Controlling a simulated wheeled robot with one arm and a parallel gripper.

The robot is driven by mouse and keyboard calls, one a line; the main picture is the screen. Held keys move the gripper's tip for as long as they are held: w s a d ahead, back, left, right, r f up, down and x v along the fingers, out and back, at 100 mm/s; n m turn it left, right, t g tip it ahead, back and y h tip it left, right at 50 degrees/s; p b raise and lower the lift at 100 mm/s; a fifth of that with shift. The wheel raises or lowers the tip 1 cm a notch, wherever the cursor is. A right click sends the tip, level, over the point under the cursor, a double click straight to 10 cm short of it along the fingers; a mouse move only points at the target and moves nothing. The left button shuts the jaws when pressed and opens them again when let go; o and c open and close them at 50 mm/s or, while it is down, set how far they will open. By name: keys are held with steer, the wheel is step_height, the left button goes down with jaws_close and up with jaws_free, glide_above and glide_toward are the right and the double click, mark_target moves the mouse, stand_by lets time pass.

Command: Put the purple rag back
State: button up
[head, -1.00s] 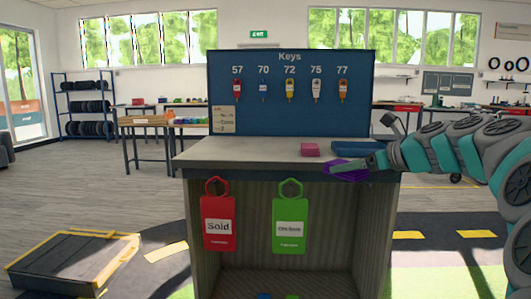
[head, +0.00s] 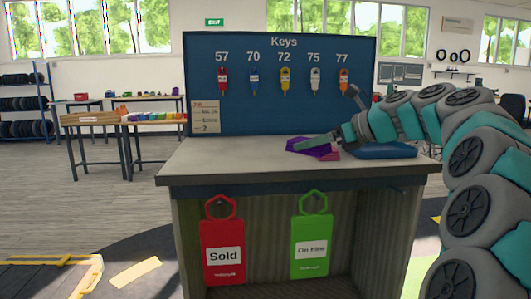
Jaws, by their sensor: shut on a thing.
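The purple rag (head: 304,148) is at my gripper (head: 322,141), over the right half of the grey counter top (head: 225,158). My gripper is shut on the rag. I cannot tell whether the rag touches the counter or hangs just above it. A flat blue tray or pad (head: 385,151) lies to the right on the counter, partly hidden by my arm.
A blue key board (head: 225,120) with several numbered keys stands at the counter's back. A red "Sold" tag (head: 223,250) and a green tag (head: 312,247) hang on the front. The counter's left half is clear. Side tables (head: 90,121) stand back left.

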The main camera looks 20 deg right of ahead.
glide_above(279, 158)
steer(key=shift+w+f, duration=0.15)
steer(key=shift+f, duration=2.35)
steer(key=shift+f, duration=0.1)
steer(key=o, duration=1.3)
steer(key=v, duration=1.2)
